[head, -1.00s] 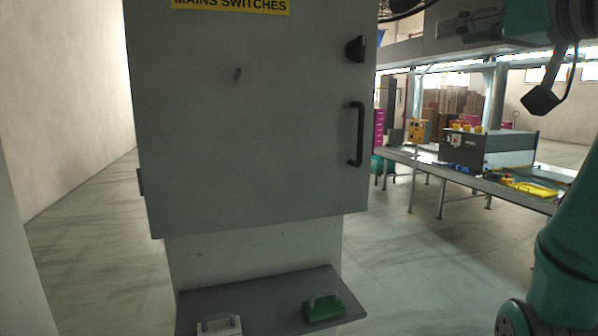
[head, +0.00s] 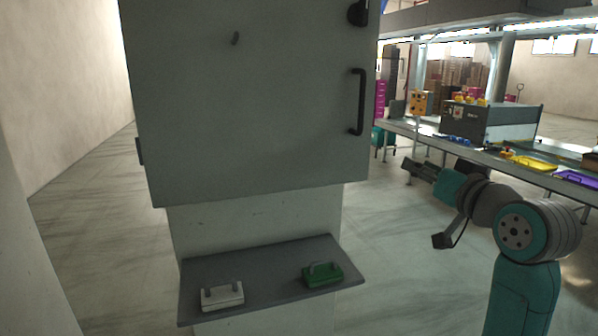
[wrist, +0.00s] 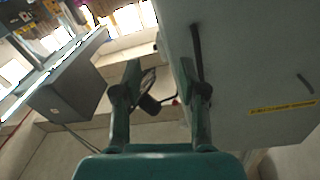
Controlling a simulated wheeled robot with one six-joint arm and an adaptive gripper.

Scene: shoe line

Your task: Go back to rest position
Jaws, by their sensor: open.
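My gripper (head: 418,170) is in the right half of the head view, to the right of the grey switch cabinet (head: 240,110) and clear of it. Its fingers point left. In the wrist view my gripper (wrist: 160,95) shows two separate fingers with nothing held between them. The cabinet's black door handle (head: 359,102) stands on the right side of its closed door. The handle also shows in the wrist view (wrist: 196,50), behind the right finger.
A grey shelf (head: 270,270) below the cabinet bears a white padlock-like block (head: 222,296) and a green one (head: 323,275). A long bench (head: 450,150) with a grey box (head: 495,122) and a yellow tray (head: 535,163) stands at the right back. Floor at left is clear.

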